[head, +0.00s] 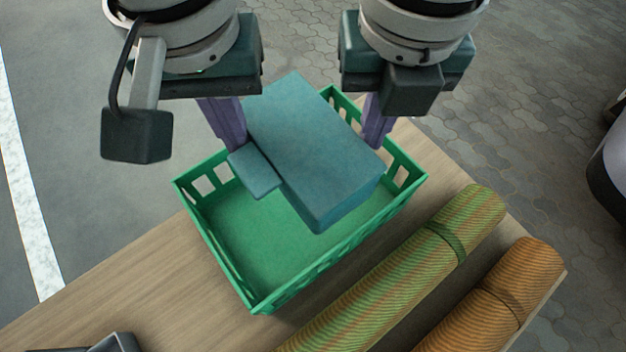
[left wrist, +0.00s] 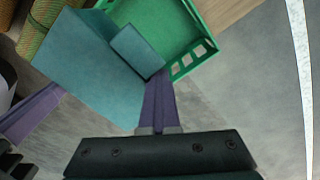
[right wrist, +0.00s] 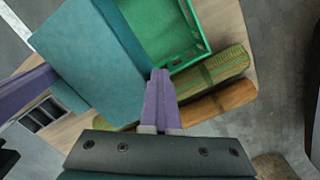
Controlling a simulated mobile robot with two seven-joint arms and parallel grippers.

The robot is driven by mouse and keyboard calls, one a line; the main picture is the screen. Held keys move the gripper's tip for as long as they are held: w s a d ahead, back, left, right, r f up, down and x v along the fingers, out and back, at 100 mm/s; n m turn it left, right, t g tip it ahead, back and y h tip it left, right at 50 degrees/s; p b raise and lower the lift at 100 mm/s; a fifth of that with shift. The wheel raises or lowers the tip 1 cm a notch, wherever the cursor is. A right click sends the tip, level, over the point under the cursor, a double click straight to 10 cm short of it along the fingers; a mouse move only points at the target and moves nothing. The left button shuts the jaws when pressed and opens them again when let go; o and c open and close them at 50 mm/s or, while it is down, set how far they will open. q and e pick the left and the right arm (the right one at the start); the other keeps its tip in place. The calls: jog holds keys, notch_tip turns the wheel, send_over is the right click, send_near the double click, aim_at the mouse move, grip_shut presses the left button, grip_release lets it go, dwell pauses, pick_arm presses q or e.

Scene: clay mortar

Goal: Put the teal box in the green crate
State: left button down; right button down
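The teal box (head: 315,140) is tilted in the picture and held above the green crate (head: 213,235), hiding part of its back rim. A flat teal tab (head: 256,171) sticks out from the box's left side. My left gripper (head: 236,145) is shut on the box at this tab; its fingers also show in the left wrist view (left wrist: 157,85). My right gripper (head: 374,142) is at the opposite side with its fingers together (right wrist: 158,80), shut at the box's edge; its exact grip is partly hidden. The crate's visible floor is empty.
The crate stands on a wooden table (head: 130,280). A green striped roll (head: 400,270) lies beside the crate at the right, and an orange roll (head: 495,300) lies beyond it. A dark grey object (head: 115,343) shows at the bottom left. Paved floor surrounds the table.

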pick_arm(q)
jog(key=shift+d, duration=0.3)
pick_arm(e)
jog(key=shift+a, duration=0.2)
pick_arm(q)
jog(key=shift+f, duration=0.15)
pick_arm(e)
jog(key=shift+f, duration=0.15)
